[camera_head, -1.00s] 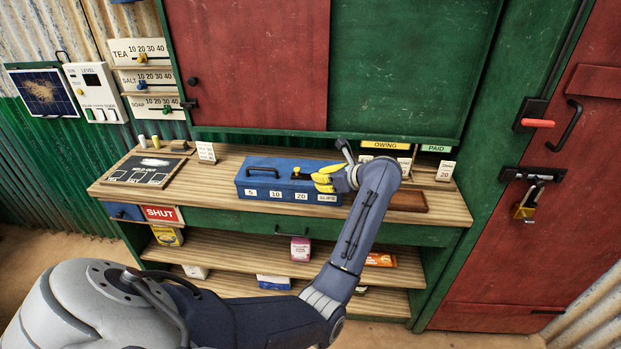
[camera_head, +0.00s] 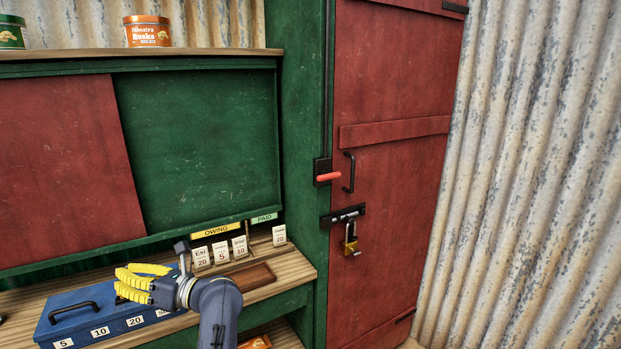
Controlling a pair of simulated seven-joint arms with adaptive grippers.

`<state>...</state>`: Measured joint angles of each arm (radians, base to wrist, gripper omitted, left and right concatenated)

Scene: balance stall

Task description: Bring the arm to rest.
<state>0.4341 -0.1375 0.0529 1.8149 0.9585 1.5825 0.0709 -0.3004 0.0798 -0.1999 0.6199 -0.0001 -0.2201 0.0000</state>
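My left gripper (camera_head: 127,282) has yellow fingers and hangs over the counter, in front of the blue cash box (camera_head: 98,322) in the picture. Its fingers point left and look spread, with nothing seen between them. Whether they touch the box cannot be told. My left arm (camera_head: 217,308) comes up from the bottom edge, and only its forearm and wrist show. My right gripper is not in view.
The wooden counter (camera_head: 291,268) carries a brown tray (camera_head: 252,276) and price cards (camera_head: 222,252) under the OWING sign (camera_head: 209,230). A red door (camera_head: 388,190) with a padlock (camera_head: 351,246) stands right. A rusks tin (camera_head: 147,32) sits on the upper shelf.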

